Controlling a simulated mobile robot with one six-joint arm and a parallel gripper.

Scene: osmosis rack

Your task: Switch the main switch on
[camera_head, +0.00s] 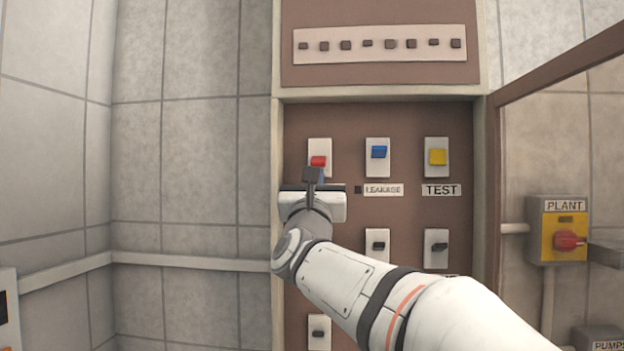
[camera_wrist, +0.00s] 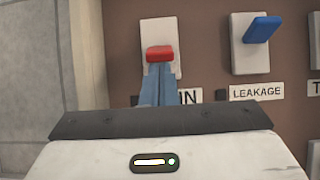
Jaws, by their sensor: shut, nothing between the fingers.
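The main switch is a red lever (camera_head: 318,161) on a white plate at the upper left of the brown panel. In the wrist view the red lever (camera_wrist: 160,53) sits near the middle of its plate, lower than the blue lever beside it. My gripper (camera_head: 312,174) is shut and empty, just below the red lever. In the wrist view its closed fingertips (camera_wrist: 158,68) reach up to the lever's underside; I cannot tell whether they touch. The fingers hide most of the label below, leaving "IN" showing.
A blue switch (camera_head: 378,152) labelled LEAKAGE and a yellow TEST switch (camera_head: 437,157) are to the right. Black switches (camera_head: 377,246) sit lower, partly near my arm. An open cabinet door (camera_head: 555,70) stands at the right, near a yellow PLANT box (camera_head: 558,245).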

